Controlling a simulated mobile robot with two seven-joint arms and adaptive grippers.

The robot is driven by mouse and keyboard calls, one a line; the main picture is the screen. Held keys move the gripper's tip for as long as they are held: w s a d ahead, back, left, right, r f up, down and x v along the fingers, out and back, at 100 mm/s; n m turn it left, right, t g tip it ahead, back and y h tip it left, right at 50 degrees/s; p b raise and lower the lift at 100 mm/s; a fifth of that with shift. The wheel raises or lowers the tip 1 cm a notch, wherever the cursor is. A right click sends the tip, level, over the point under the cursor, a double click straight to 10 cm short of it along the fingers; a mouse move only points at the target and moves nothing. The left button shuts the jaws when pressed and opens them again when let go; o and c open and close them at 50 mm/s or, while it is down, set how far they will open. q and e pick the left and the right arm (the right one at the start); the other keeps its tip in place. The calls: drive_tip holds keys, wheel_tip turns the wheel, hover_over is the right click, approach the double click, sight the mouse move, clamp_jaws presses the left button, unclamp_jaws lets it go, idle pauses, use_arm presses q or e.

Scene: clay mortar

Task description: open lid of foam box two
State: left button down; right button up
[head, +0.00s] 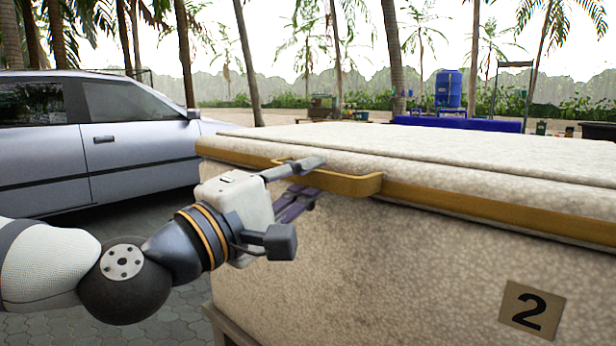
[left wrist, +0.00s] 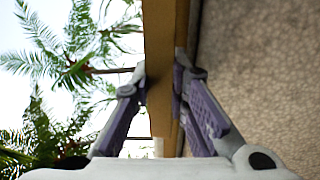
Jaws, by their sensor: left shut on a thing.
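Foam box two (head: 400,270) is a large speckled off-white box with a "2" label (head: 532,310) on its front. Its lid (head: 430,150) lies flat on top, with a tan edge strip and a tan handle (head: 350,185) that juts out at the front left. My left gripper (head: 305,178) is shut on the handle, with one finger above it and one below. In the left wrist view, the gripper's purple-padded fingers (left wrist: 162,95) stand on either side of the tan handle (left wrist: 162,50). My right gripper is not in view.
A silver car (head: 100,150) stands on the paving to the left, behind my left arm. A blue barrel (head: 448,90) and a long blue object (head: 460,124) are beyond the box. Palm trees stand behind. A leg or stand shows under the box's left corner.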

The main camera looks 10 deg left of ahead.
use_arm(q)
drive_tip(key=shift+g+y, duration=0.3)
drive_tip(key=shift+g, duration=0.2)
drive_tip(key=r+p, duration=0.2)
drive_tip(key=r, duration=0.1)
drive_tip(key=r+p, duration=0.6)
drive_tip(key=shift+w+d+r, duration=0.1)
drive_tip(key=shift+d+r, duration=0.1)
drive_tip(key=shift+d, duration=0.05)
drive_tip(key=w+d+r+p, duration=0.2)
drive_tip(key=w+r+p, duration=0.1)
drive_tip(key=r, duration=0.4)
drive_tip(key=w+d+r+p, duration=0.2)
drive_tip(key=w+r+p, duration=0.1)
drive_tip(key=r, duration=0.5)
drive_tip(key=w+d+r+p, duration=0.2)
drive_tip(key=w+r+p, duration=0.1)
drive_tip(key=r, duration=0.5)
drive_tip(key=shift+w+d+p, duration=0.25)
drive_tip(key=shift+d+p, duration=0.1)
drive_tip(key=shift+p, duration=0.2)
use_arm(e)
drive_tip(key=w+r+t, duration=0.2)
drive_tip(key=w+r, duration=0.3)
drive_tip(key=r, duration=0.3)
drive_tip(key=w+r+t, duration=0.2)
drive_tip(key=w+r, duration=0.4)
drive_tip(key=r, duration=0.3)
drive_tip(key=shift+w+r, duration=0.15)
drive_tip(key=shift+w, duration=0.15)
